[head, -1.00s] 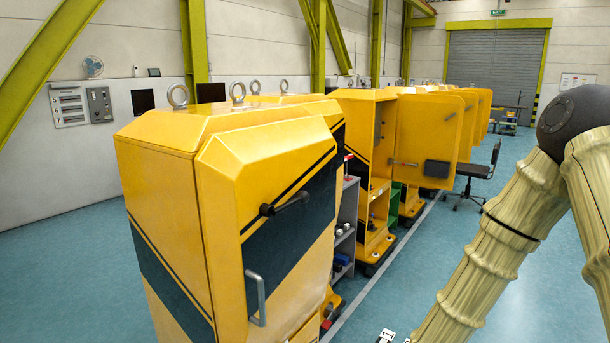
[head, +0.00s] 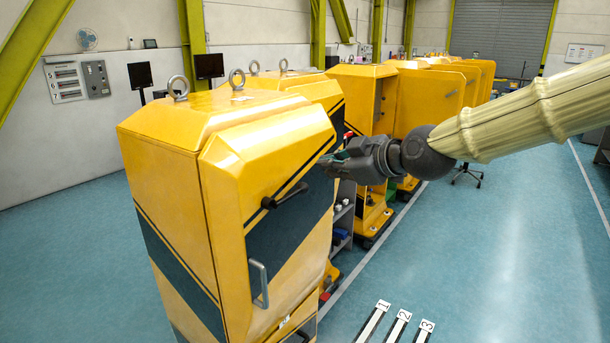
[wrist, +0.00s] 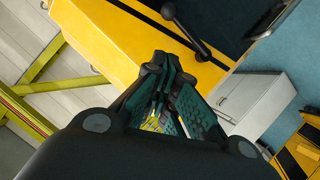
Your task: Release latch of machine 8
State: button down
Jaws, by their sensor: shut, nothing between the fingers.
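A yellow cabinet machine (head: 170,190) with dark stripes stands nearest in the head view; I see no number 8 on it. Its closed door carries a black latch lever (head: 285,196), slanting up to the right, and a grey pull handle (head: 259,285) lower down. My gripper (head: 328,164) is shut and empty. It is up and right of the lever in the head view and appears apart from it. In the wrist view, the lever (wrist: 186,30) lies just beyond my gripper (wrist: 167,66), against the dark stripe.
More yellow machines (head: 430,95) stand in a row behind, some with open doors. A grey shelf unit (head: 343,215) stands beyond the near cabinet. Blue floor (head: 480,260) at right is free, with numbered strips (head: 383,304) at the bottom.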

jog(key=d+f+p+x, duration=0.1)
jog(key=p+x, duration=0.5)
jog(key=x, duration=0.7)
jog(key=shift+d+f, duration=0.4)
jog(key=shift+f, duration=0.15)
jog(key=shift+w, duration=0.1)
jog(key=shift+w+d+f, duration=0.1)
jog(key=shift+d+f, duration=0.05)
jog(key=shift+f, duration=0.15)
